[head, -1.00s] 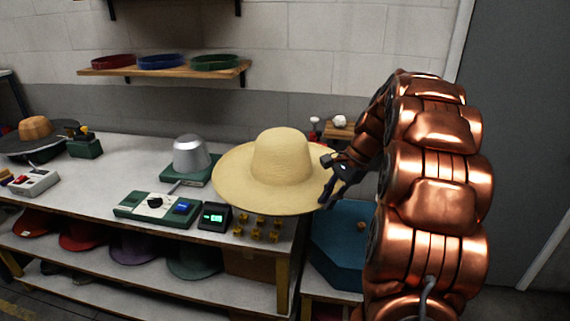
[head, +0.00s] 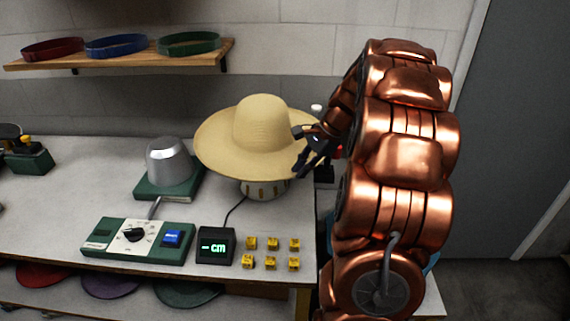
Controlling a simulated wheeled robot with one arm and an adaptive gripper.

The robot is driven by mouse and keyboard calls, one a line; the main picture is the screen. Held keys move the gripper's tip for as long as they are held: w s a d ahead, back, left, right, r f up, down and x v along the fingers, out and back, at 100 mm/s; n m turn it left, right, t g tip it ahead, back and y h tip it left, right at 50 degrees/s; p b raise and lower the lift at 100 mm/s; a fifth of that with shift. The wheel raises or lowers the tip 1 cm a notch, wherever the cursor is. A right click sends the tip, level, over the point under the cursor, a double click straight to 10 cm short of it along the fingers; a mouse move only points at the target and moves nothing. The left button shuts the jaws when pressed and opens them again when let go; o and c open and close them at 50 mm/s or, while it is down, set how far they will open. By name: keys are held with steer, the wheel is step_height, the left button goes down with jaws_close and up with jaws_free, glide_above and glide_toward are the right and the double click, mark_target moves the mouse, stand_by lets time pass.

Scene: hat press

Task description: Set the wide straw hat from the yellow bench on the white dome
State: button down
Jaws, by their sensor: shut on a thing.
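The wide straw hat (head: 262,128) is crown up, with its brim nearly level, over the back right part of the workbench. My gripper (head: 304,160) is shut on the right edge of its brim. Under the brim shows the lower part of a pale round stand with dark slots (head: 264,189). The hat hides its top, so I cannot tell whether this is the white dome or whether the hat touches it. No yellow bench can be made out.
A silver block (head: 169,160) on a green base stands just left of the hat. In front are a green control box (head: 137,240), a small display (head: 216,246) and several yellow cubes (head: 271,243). A wall shelf (head: 120,55) holds three coloured bands. Felt hats lie below.

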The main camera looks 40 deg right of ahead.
steer(key=shift+w+f, duration=0.2)
steer(key=shift+f, duration=0.55)
steer(key=shift+w+f, duration=0.2)
steer(key=shift+f, duration=0.5)
steer(key=shift+f+b, duration=3.1)
steer(key=shift+f, duration=4.25)
steer(key=c, duration=1.1)
jaws_free()
steer(key=shift+s, duration=0.1)
